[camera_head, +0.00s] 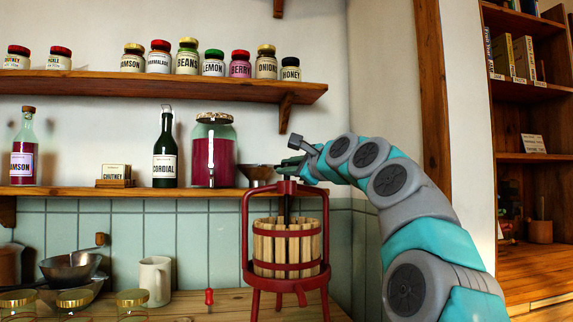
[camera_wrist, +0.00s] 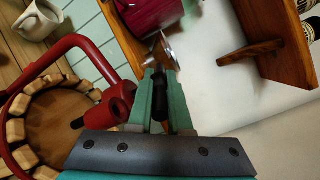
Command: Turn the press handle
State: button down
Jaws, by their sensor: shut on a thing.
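The press has a red frame (camera_head: 247,225) around a slatted wooden basket (camera_head: 287,248), standing on the wooden counter. In the wrist view its red frame arm (camera_wrist: 100,45) and the basket's slats (camera_wrist: 15,130) show at left. A dark screw (camera_wrist: 78,124) runs from the red hub (camera_wrist: 120,100). My gripper (camera_head: 287,167) is above the top of the press. In the wrist view its teal fingers (camera_wrist: 160,95) are closed on a black handle grip (camera_wrist: 160,88). The rest of the handle is mostly hidden by the gripper.
A lower shelf (camera_head: 60,191) behind the press holds a pink drink dispenser (camera_head: 220,160), a green cordial bottle (camera_head: 165,150) and a dark funnel (camera_head: 258,174). A shelf bracket (camera_head: 286,105) juts out above. A white mug (camera_head: 156,280) and a red-handled tool (camera_head: 209,298) are left of the press.

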jog(key=shift+w+d+g+y, duration=0.15)
jog(key=shift+g+y, duration=0.15)
jog(key=shift+y, duration=0.1)
jog(key=shift+f+n, duration=0.1)
jog(key=shift+n, duration=0.4)
jog(key=shift+g+y, duration=0.4)
jog(key=shift+y, duration=0.1)
jog(key=c, duration=1.1)
grip_release()
jog(key=shift+c, duration=0.2)
jog(key=shift+s, duration=0.3)
jog(key=b+v, duration=0.1)
jog(key=v, duration=0.6)
jog(key=shift+s+d+b, duration=0.2)
jog(key=shift+d+b, duration=0.05)
jog(key=shift+b, duration=0.1)
jog(key=shift+o, duration=0.3)
